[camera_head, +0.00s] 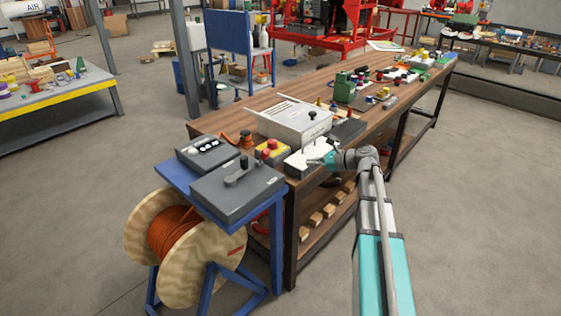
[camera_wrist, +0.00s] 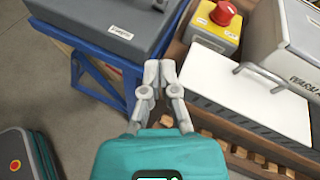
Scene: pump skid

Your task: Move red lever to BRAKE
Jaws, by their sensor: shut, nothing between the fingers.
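I cannot make out a red lever or a BRAKE mark in either view. A dark grey box (camera_head: 236,193) with a short upright dark knob-topped lever (camera_head: 244,163) stands on a blue stand at the front left. Part of this box (camera_wrist: 95,22) with a small white label shows at the top left of the wrist view. My gripper (camera_head: 318,161) is to the right of it, above the near end of the wooden bench. In the wrist view my gripper (camera_wrist: 159,68) is shut and empty, its fingertips near the gap between stand and bench.
A yellow box (camera_wrist: 213,30) with a red mushroom button (camera_wrist: 223,13) stands beside a white panel with a handle (camera_wrist: 250,100). A grey box with white knobs (camera_head: 207,152) sits behind the lever box. A cable reel (camera_head: 140,225) stands below. Open floor lies right of the bench.

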